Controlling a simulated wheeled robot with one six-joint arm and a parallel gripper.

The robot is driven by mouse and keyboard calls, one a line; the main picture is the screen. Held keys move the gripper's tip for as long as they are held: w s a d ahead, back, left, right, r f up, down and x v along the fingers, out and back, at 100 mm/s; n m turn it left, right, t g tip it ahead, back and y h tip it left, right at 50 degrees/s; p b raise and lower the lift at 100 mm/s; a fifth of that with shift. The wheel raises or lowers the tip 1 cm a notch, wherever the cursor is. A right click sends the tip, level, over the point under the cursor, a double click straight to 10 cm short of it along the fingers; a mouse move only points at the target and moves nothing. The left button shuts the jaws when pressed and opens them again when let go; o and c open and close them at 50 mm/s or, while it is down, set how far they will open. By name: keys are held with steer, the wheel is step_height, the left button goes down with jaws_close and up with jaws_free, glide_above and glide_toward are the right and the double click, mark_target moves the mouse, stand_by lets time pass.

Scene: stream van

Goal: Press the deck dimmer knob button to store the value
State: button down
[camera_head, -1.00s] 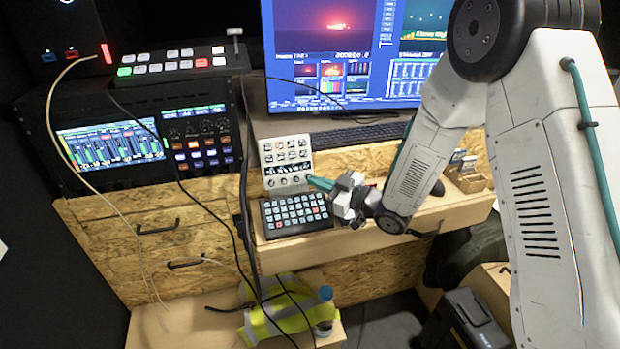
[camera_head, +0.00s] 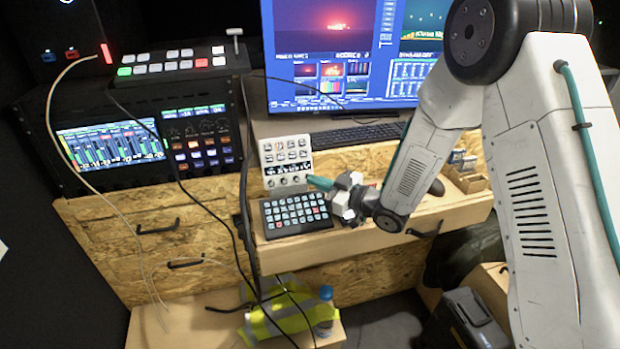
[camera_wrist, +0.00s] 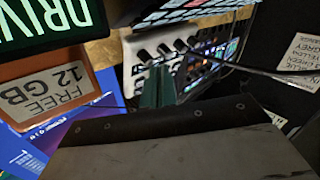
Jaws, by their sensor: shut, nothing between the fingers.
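The deck is a tilted white panel (camera_head: 286,163) with rows of buttons and a row of dark knobs along its lower edge. It stands behind a black key pad (camera_head: 296,214) on the desk. In the wrist view several of its knobs (camera_wrist: 163,50) show just beyond my fingertips; I cannot tell which one is the dimmer. My gripper (camera_head: 314,182) has teal fingers, shut and empty, pointing at the deck's lower right corner. The fingers also show in the wrist view (camera_wrist: 158,85), close below the knobs. I cannot tell whether they touch one.
A monitor (camera_head: 340,50) and dark keyboard (camera_head: 358,134) are behind. A rack with an audio screen (camera_head: 110,143) and a switcher (camera_head: 170,62) stand at left. Loose cables hang left of the deck. A wooden box (camera_head: 470,182) sits at right. An orange labelled drive (camera_wrist: 50,88) is near in the wrist view.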

steer(key=shift+w+a, duration=0.1)
steer(key=shift+w, duration=0.25)
stand_by(0.7)
steer(key=shift+s, duration=0.35)
stand_by(0.4)
steer(key=shift+s+d+r, duration=0.2)
steer(key=shift+s+d, duration=0.05)
steer(key=shift+s, duration=0.1)
steer(key=s, duration=0.1)
steer(key=s+r, duration=0.1)
steer(key=s+d, duration=0.1)
steer(key=shift+s+r, duration=0.35)
steer(key=shift+s, duration=0.05)
stand_by(0.4)
